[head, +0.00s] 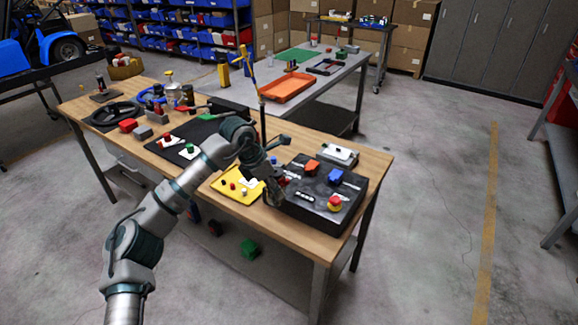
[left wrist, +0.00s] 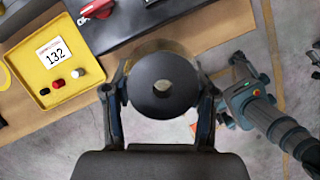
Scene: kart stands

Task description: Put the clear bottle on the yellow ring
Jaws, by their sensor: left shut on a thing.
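My left gripper (head: 275,186) is over the front edge of the wooden table, beside the black box and the yellow tray. In the left wrist view its fingers (left wrist: 163,88) are shut on the clear bottle (left wrist: 165,48), seen end-on as a see-through rim with a dark disc and a hole. In the head view the gripper hides most of the bottle. Part of a yellow ring (left wrist: 4,75) shows at the left edge of the left wrist view; my arm may hide it in the head view. What looks like my right arm (left wrist: 270,115) shows in the left wrist view; its fingers are unclear.
The yellow tray (head: 231,191) holds a card and small knobs. The black box (head: 306,213) carries several coloured controls. Black mats, a steering wheel (head: 115,114) and several small items crowd the table's left. An orange tray (head: 288,88) lies on the table behind.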

